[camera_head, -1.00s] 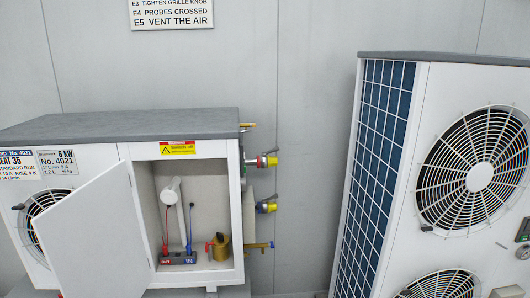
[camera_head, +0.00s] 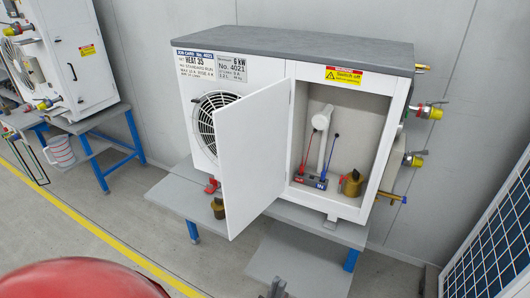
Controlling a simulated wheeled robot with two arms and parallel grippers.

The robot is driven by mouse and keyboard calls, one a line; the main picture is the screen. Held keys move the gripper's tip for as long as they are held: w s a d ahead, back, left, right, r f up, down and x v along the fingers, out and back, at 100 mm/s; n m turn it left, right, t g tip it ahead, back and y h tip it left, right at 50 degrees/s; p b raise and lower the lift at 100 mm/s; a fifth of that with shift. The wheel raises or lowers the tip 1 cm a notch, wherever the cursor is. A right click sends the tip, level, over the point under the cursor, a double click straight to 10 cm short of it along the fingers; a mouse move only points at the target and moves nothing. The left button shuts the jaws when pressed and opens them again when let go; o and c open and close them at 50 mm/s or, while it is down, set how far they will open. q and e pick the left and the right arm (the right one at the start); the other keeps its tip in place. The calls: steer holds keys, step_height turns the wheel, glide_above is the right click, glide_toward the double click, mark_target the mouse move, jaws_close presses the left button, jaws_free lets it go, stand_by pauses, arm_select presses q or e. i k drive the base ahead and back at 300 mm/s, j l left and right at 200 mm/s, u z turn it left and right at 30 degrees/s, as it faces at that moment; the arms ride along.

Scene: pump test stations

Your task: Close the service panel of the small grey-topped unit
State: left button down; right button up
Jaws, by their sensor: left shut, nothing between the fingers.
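The small grey-topped unit (camera_head: 330,45) is a white box on a low grey bench in the middle of the head view. Its service panel (camera_head: 254,158) is a plain white door, hinged at the left of the opening and swung wide open towards me. The open compartment (camera_head: 345,107) shows a white pipe, red and blue leads on a small block, and a brass fitting. My left gripper (camera_head: 277,288) shows only as dark fingertips at the bottom edge, shut and empty. It is below and to the right of the panel, apart from it. My right gripper is not in view.
Valves with yellow caps (camera_head: 431,112) stick out of the unit's right side. A brass fitting (camera_head: 218,208) stands on the bench (camera_head: 185,200) beside the panel. A large unit with a blue grille (camera_head: 497,245) is at the right. Another white unit and a jug (camera_head: 60,150) are at the left.

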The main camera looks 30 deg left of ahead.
mark_target(251, 131)
steer(key=j+z, duration=0.3)
steer(key=j, duration=1.5)
steer(key=i+j+z, duration=0.15)
steer(key=j, duration=0.35)
steer(key=j+z, duration=0.2)
steer(key=j, duration=0.35)
steer(key=i+j+z, duration=0.15)
steer(key=j, duration=0.4)
steer(key=k, duration=1)
steer(key=i+j+u, duration=0.15)
steer(key=u, duration=0.15)
